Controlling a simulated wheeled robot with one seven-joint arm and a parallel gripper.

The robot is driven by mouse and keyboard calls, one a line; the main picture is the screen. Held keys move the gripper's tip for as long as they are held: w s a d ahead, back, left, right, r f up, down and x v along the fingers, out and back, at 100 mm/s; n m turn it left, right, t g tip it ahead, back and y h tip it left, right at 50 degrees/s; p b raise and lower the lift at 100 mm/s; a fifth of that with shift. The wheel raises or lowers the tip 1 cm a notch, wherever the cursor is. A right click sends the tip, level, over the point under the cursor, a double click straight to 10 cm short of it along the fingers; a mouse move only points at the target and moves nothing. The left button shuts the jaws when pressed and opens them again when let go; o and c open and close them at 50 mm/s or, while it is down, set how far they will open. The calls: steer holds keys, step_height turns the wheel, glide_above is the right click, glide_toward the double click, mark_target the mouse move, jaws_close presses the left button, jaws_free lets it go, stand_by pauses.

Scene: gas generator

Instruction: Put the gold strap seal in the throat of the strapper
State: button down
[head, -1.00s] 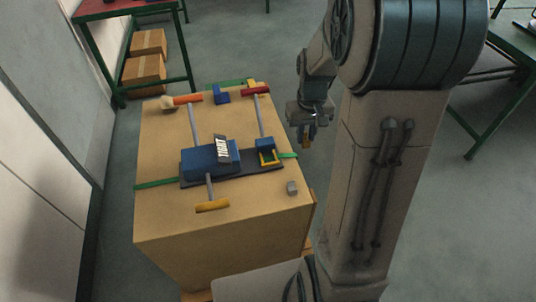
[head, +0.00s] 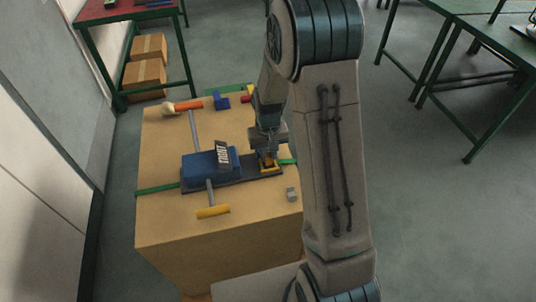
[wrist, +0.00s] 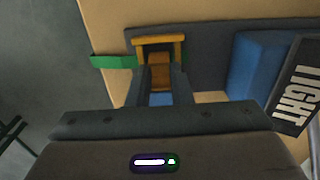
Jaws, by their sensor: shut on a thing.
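The strapper, a blue body (head: 198,166) on a dark base plate, lies on the large tan box. Its throat, a yellow frame (head: 270,168), is at the right end of the plate. In the wrist view the throat frame (wrist: 158,40) is just ahead of the fingers. My gripper (head: 266,152) is at the throat, pointing down, and hides part of it. In the wrist view my gripper (wrist: 161,88) is shut on the gold strap seal (wrist: 160,75), which lines up with the yellow frame. I cannot tell whether the seal is inside the throat or just above it.
A label reading TIGHT (head: 223,156) stands on the strapper. A yellow handle (head: 212,211) sticks out in front. A small grey block (head: 291,194) lies near the right edge of the tan box (head: 180,232). Green strap (head: 157,187) runs out left. My arm hides the box's right side.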

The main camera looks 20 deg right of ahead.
steer(key=shift+f, duration=0.6)
steer(key=shift+f, duration=0.1)
steer(key=shift+f+b, duration=0.25)
steer(key=shift+b, duration=0.05)
steer(key=c, duration=1.3)
jaws_free()
steer(key=shift+s+f, duration=0.1)
steer(key=shift+s, duration=0.05)
steer(key=shift+c, duration=0.2)
